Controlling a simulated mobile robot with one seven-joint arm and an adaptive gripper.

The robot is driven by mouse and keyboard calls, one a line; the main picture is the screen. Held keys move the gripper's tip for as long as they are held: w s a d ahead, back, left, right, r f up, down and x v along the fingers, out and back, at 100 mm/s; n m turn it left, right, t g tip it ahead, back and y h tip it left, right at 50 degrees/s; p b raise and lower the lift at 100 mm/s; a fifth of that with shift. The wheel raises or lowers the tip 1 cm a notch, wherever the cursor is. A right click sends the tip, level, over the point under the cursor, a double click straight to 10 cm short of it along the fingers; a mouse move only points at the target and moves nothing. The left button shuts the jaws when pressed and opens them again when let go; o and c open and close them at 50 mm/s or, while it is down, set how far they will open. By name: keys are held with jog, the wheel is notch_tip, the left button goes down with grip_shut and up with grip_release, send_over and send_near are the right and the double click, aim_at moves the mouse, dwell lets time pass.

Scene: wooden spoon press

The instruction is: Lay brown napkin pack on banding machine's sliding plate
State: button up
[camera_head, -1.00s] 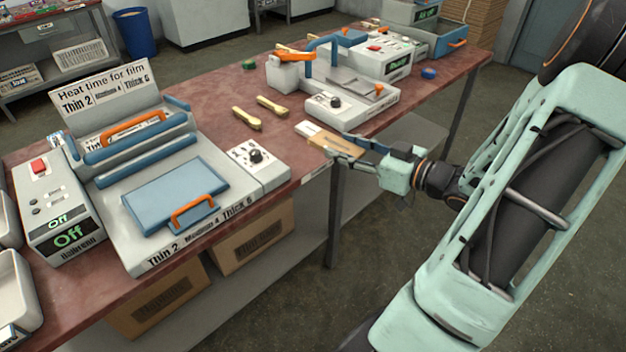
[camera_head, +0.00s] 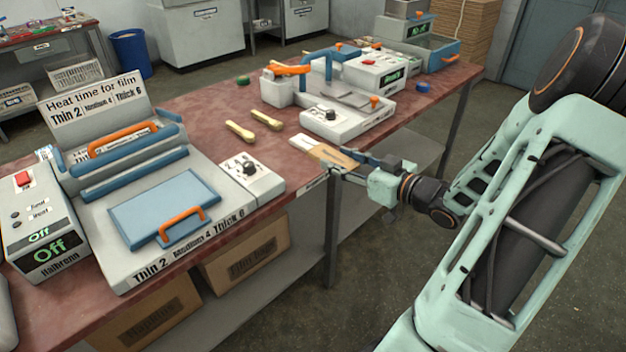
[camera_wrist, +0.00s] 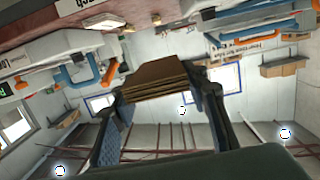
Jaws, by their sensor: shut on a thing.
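The brown napkin pack (camera_head: 331,154) is a flat stack held between the fingers of my gripper (camera_head: 345,162), at the table's front edge. In the wrist view the pack (camera_wrist: 155,78) sits between the two fingers of my gripper (camera_wrist: 165,95), its layered edge facing the camera. The banding machine appears to be the white unit (camera_head: 345,122) with a dial, behind and slightly right of the pack. A grey plate (camera_head: 357,99) with an orange knob lies on its top and looks bare. I cannot tell the exact gap between pack and table.
The red-brown table (camera_head: 290,150) carries two wooden spoons (camera_head: 240,131) left of the pack. A film sealer with a blue plate (camera_head: 165,208) stands at the left. A control box (camera_head: 380,75) stands behind the banding unit. The floor at front right is clear.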

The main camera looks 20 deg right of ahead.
jog(key=b, duration=0.2)
send_over(315, 178)
jog(key=s, duration=0.3)
notch_tip(315, 178, down, 6)
jog(key=shift+w+a+f+b, duration=0.1)
jog(key=shift+w+a+f, duration=0.1)
jog(key=shift+f, duration=0.5)
jog(key=shift+w+a+f+b, duration=0.15)
jog(key=shift+w+f, duration=0.1)
jog(key=shift+f, duration=0.5)
jog(key=shift+w+a+f+b, duration=0.1)
jog(key=shift+w+a+f, duration=0.1)
jog(key=shift+f, duration=0.5)
jog(key=shift+f, duration=0.25)
jog(key=o, duration=0.8)
jog(key=shift+o, duration=0.2)
